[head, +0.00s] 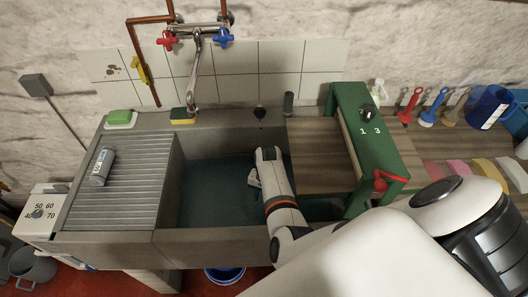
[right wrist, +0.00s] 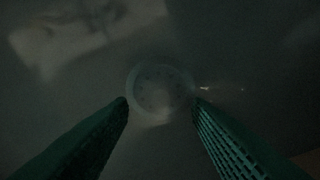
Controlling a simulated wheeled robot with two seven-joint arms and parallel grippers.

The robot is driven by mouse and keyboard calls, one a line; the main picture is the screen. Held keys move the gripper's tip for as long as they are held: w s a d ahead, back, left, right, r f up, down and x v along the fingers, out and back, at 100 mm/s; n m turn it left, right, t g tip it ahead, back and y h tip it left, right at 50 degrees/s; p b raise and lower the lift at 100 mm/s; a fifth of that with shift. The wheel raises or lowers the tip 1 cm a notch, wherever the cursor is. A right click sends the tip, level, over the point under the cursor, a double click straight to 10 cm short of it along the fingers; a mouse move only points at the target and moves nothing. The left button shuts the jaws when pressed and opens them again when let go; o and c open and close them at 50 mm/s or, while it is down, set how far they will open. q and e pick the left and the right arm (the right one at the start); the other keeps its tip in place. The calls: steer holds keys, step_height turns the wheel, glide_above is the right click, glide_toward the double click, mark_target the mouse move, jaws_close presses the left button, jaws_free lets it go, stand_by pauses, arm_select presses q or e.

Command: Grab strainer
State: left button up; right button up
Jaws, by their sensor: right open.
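The strainer (right wrist: 157,88) is a pale round disc with small dark holes, seen dimly in the right wrist view on the sink's dark bottom. My right gripper (right wrist: 160,102) is open, its two green ribbed fingers apart, with the strainer showing between and just beyond the fingertips. I cannot tell whether the fingers touch it. In the head view my right arm reaches into the water-filled sink basin (head: 207,205), and its fingers and the strainer are hidden there. My left gripper is not in view.
A ribbed drainboard (head: 125,195) with a grey can (head: 101,167) lies left of the basin. A tap (head: 193,75) hangs over the back edge, near a sponge (head: 182,115). A wooden board (head: 315,155) and green numbered frame (head: 372,135) stand right. A blue bucket (head: 224,275) sits below.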

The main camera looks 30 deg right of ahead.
mark_target(264, 208)
steer(key=f, duration=0.3)
steer(key=a+f, duration=0.1)
steer(key=shift+s+f, duration=0.2)
steer(key=shift+s, duration=0.15)
jaws_close()
steer(key=shift+r, duration=0.1)
